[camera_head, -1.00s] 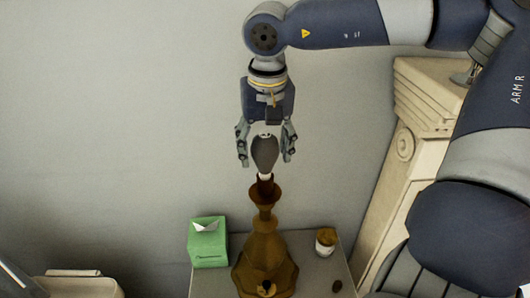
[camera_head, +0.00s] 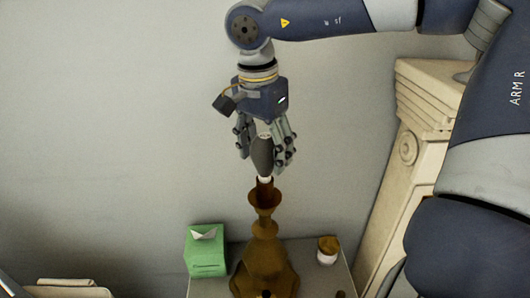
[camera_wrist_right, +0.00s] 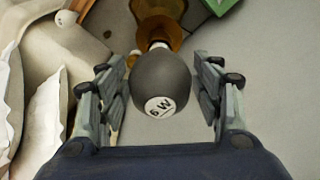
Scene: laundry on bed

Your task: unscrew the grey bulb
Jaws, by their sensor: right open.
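The grey bulb (camera_head: 263,153) stands upright in the socket at the top of a brown lamp (camera_head: 265,258). In the right wrist view the bulb (camera_wrist_right: 162,82) shows its rounded end with a white label reading "6 W". My right gripper (camera_head: 265,155) is above the lamp, pointing down, with its fingers on both sides of the bulb. In the wrist view the right gripper (camera_wrist_right: 162,95) is open, with gaps between each finger and the bulb. My left gripper is not in view.
The lamp stands on a small grey table (camera_head: 310,283). A green tissue box (camera_head: 206,252) is to its left and a white-and-brown cup (camera_head: 327,250) to its right. A cream carved column (camera_head: 410,150) rises at the right. The wall behind is bare.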

